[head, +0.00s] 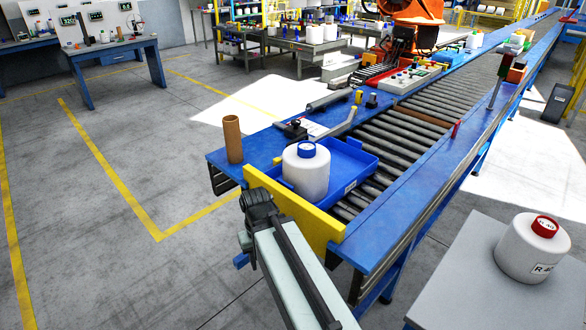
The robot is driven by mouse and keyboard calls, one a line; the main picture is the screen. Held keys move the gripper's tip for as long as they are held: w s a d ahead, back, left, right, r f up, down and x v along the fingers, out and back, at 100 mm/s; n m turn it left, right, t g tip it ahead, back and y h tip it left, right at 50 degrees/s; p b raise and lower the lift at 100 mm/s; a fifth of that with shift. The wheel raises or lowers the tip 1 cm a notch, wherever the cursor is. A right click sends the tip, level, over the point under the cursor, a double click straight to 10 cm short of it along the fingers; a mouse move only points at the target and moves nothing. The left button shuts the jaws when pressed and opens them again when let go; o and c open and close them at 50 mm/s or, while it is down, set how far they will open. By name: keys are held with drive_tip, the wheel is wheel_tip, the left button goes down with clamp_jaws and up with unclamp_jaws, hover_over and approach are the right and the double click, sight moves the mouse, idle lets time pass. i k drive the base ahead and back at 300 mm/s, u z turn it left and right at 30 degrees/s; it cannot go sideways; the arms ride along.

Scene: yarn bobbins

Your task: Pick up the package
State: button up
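A white yarn package with a blue cap (306,174) stands upright in a blue tray (357,168) at the near end of the conveyor. A second white package with a red cap (530,250) stands upright on a grey table at the lower right, with a partly readable label on its side. My arm reaches up from the bottom centre. The dark end of it, at my gripper (258,203), is in front of the yellow end plate, below and left of the blue-capped package. Its fingers cannot be made out clearly, and I see nothing held.
A yellow end plate (292,213) closes the near end of the roller conveyor (400,150). A brown cardboard tube (233,139) stands on the blue side shelf. The grey table (462,262) is at the lower right. Open floor (90,240) lies to the left.

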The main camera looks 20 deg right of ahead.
sight(306, 164)
drive_tip(key=u, duration=1.45)
drive_tip(key=i, duration=3.65)
drive_tip(key=z, duration=3.55)
